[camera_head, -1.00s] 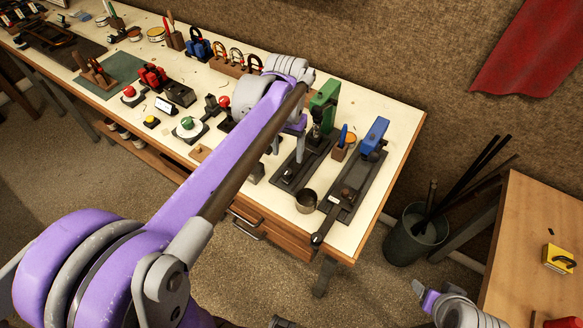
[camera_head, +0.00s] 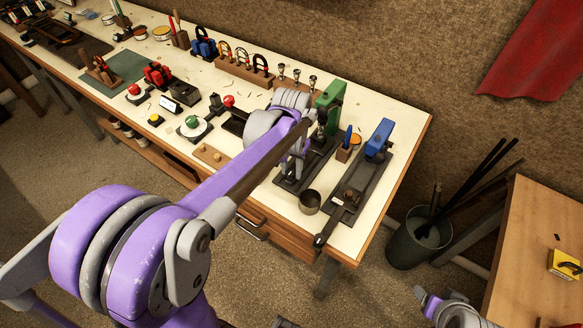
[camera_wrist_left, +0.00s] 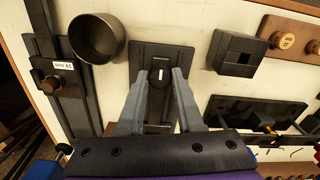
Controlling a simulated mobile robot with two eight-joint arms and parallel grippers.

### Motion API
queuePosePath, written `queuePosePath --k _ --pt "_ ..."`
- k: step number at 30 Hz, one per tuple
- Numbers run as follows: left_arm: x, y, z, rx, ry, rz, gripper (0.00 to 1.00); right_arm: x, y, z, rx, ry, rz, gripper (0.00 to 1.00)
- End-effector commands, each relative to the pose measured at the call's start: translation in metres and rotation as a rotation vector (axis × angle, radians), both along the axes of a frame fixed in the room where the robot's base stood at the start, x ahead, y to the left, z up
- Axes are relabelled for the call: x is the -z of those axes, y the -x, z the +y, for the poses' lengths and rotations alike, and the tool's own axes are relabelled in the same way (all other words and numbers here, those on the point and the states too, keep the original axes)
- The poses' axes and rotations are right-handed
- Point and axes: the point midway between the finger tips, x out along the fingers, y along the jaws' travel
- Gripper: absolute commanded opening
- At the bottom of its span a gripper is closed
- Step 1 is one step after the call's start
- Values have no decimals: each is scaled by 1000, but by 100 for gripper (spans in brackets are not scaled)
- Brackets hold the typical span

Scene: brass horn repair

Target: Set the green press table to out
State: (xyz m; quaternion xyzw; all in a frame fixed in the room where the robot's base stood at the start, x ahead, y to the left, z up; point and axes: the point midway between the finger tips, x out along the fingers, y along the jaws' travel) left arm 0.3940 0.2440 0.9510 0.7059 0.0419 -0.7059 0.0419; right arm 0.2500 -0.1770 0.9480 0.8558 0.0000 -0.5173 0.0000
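The green press (camera_head: 330,95) stands near the right end of the workbench. Its dark base plate (camera_head: 322,160) runs toward the front edge and also shows in the left wrist view (camera_wrist_left: 178,57). A dark knob (camera_wrist_left: 160,77) with a white mark sits on this plate. My left gripper (camera_head: 292,178) is over the plate's front part. In the wrist view the left gripper's fingers (camera_wrist_left: 159,75) are apart, one on each side of the knob; contact is not clear. My right gripper (camera_head: 426,298) is low at the right; its finger gap is not clear.
A metal cup (camera_head: 310,202) stands close beside the plate. A blue press (camera_head: 379,138) with a long dark base is to the right. A dark block (camera_wrist_left: 238,53) lies on the plate's other side. A bin with rods (camera_head: 420,238) stands beyond the bench end.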

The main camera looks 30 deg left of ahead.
Motion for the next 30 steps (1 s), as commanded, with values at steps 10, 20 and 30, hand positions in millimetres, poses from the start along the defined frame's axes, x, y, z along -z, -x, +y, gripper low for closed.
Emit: queuePosePath --k 10,20,30 --pt "0 0 0 0 0 0 0 0 0 0 0 0 0 67" --pt "0 0 0 0 0 0 0 0 0 0 0 0 0 67" --pt "0 0 0 0 0 0 0 0 0 0 0 0 0 67"
